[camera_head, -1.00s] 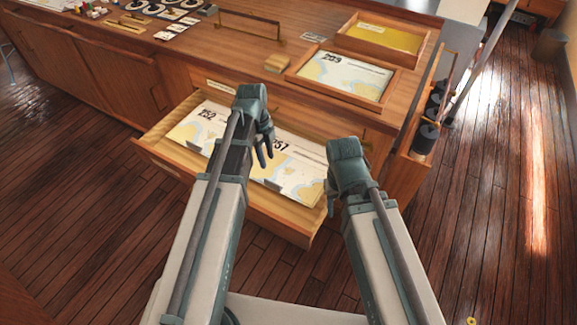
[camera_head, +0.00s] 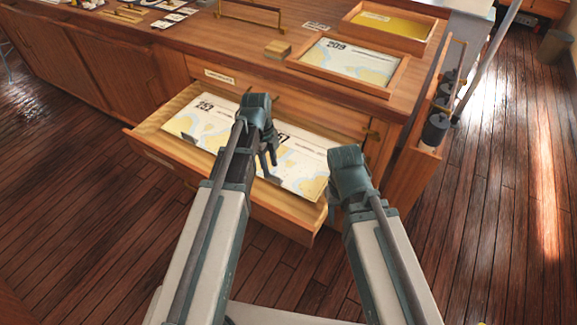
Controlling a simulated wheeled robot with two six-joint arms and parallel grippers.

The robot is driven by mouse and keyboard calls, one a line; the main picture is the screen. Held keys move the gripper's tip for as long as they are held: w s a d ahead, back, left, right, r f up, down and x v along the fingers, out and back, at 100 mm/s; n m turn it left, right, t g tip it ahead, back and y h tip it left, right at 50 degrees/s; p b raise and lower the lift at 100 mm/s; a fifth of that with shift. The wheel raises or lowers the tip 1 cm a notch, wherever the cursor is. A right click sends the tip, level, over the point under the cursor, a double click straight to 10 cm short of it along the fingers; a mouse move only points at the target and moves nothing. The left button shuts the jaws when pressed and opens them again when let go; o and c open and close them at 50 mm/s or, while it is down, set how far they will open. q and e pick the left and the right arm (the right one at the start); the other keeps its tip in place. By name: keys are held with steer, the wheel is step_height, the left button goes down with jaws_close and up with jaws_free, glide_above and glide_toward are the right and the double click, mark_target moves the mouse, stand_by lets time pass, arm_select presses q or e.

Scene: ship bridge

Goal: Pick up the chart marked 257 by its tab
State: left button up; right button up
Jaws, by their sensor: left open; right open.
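The chart marked 257 (camera_head: 304,170) lies in the right part of the open drawer (camera_head: 290,222). Part of its number shows; my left gripper covers some of its left side. I cannot make out its tab. My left gripper (camera_head: 269,160) is open and appears above the drawer, over the 257 chart's left part. My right gripper (camera_head: 331,194) is open at the drawer's right front corner in the picture. Its fingers are mostly hidden behind its wrist.
On the counter above stand a wooden tray with a chart marked 209 (camera_head: 391,88), a tray with a yellow sheet (camera_head: 386,35) and a small wooden block (camera_head: 278,49). A rack of dark rolls (camera_head: 436,128) hangs at the counter's right end. The floor in front is clear.

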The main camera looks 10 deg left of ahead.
mark_target(272, 175)
arm_select(q)
steer(key=f+b, duration=0.5)
steer(key=shift+d+f, duration=0.2)
steer(key=shift+d, duration=0.05)
steer(key=shift+r, duration=0.1)
steer(key=shift+c, duration=0.3)
jaws_close()
stand_by(1.1)
